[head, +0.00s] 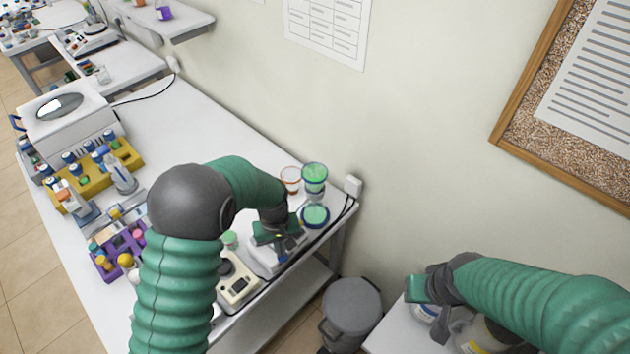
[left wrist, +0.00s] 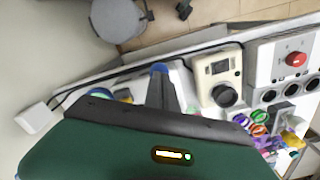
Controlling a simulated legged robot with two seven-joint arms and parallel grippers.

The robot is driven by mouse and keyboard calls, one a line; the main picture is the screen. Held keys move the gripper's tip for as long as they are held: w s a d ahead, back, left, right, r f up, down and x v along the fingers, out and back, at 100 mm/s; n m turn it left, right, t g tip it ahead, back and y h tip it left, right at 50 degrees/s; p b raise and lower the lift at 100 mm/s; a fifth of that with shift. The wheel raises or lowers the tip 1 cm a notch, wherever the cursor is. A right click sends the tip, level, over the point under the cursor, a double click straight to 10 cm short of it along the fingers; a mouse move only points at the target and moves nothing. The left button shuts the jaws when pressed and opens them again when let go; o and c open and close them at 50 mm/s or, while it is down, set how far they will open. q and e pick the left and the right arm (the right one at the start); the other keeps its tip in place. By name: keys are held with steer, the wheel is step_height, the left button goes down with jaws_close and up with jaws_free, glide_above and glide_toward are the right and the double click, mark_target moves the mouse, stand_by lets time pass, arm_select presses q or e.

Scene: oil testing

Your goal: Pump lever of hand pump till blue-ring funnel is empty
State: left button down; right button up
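The blue-ring funnel (head: 314,172) stands at the far right corner of the white table, and green shows in its cup. A round green dish with a blue rim (head: 315,215) is just below it. A pale device, which appears to be the hand pump (head: 268,258), sits in front, partly covered by my left gripper (head: 277,236). In the left wrist view a dark bar with a blue tip (left wrist: 160,68) sticks out past my gripper's dark edge; whether it is the lever is unclear.
An orange-ring funnel (head: 290,178) stands left of the blue-ring one. A beige meter with a dark knob (head: 236,280) is near the table's front edge. A purple rack (head: 118,252) and yellow rack (head: 105,172) are at left. A grey bin (head: 350,310) stands on the floor.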

arm_select(q)
steer(key=shift+s+d+f+b, duration=0.1)
steer(key=shift+f+b, duration=0.35)
steer(key=shift+f, duration=0.3)
steer(key=shift+s+d+f+b, duration=0.1)
steer(key=shift+f+b, duration=0.4)
steer(key=shift+f, duration=0.35)
steer(key=r+p, duration=0.2)
steer(key=a+r+p, duration=0.1)
steer(key=r+p, duration=0.1)
steer(key=r, duration=0.1)
steer(key=w+r+p, duration=0.1)
steer(key=r+p, duration=0.1)
steer(key=r, duration=0.1)
steer(key=shift+w+a, duration=0.1)
steer(key=shift+a, duration=0.25)
steer(key=shift+f, duration=0.1)
stand_by(0.9)
